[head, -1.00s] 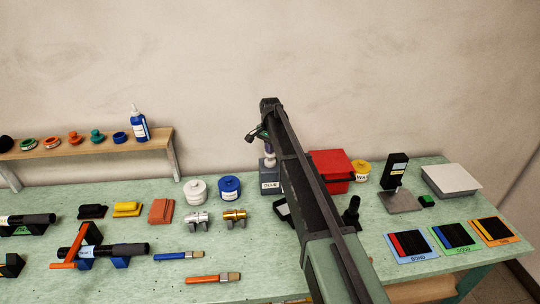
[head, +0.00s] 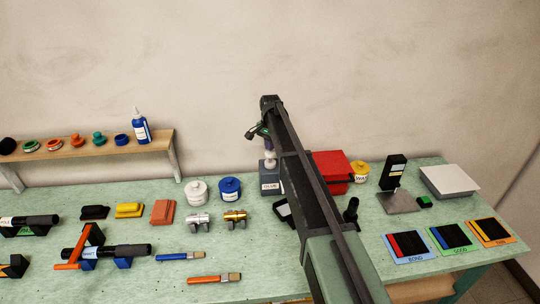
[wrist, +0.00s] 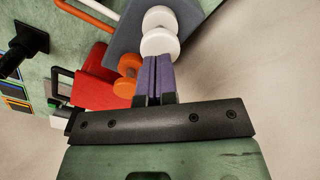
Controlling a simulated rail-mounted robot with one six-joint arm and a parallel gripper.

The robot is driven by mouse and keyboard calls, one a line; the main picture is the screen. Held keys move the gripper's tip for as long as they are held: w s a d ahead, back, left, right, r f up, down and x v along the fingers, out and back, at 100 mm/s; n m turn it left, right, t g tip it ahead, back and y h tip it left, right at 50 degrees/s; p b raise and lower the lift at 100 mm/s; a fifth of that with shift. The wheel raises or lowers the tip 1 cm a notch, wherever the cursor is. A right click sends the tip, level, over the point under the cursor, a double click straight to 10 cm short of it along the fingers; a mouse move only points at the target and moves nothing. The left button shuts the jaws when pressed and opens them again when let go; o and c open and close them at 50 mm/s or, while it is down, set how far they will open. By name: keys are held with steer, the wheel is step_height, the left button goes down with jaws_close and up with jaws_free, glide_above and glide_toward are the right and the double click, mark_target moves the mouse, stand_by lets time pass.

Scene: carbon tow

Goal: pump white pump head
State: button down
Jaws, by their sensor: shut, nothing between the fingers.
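The white pump head (wrist: 160,42) is a rounded white knob on a grey dispenser (wrist: 122,40). In the head view the dispenser (head: 270,187) is a dark grey block with a white label at the back of the bench, its white pump head (head: 269,164) on top. My gripper (wrist: 158,58) has purple fingers pressed together with nothing between them. Their tips are right at the pump head in the wrist view; whether they touch it is unclear. In the head view my gripper (head: 270,151) is just above the pump head, partly hidden by my arm.
A red box (head: 333,168) stands right of the dispenser, with a yellow jar (head: 360,171) beyond. An orange knob (wrist: 127,75) shows beside my fingers in the wrist view. White (head: 196,191) and blue (head: 230,188) jars stand to the left. A wall is behind.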

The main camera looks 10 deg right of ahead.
steer(key=shift+f+b, duration=0.55)
steer(key=shift+f, duration=0.15)
steer(key=shift+f+b, duration=0.7)
steer(key=shift+b, duration=0.05)
step_height(320, 180, up, 3)
steer(key=p, duration=0.3)
steer(key=shift+r, duration=0.15)
steer(key=s+f+n+b, duration=0.2)
steer(key=s+n, duration=0.2)
steer(key=s, duration=1.7)
steer(key=s+f+n+b, duration=0.2)
steer(key=s+n, duration=0.3)
steer(key=s, duration=1.6)
steer(key=shift+s+f+n, duration=0.15)
steer(key=shift+f+n, duration=0.05)
steer(key=shift+n, duration=0.1)
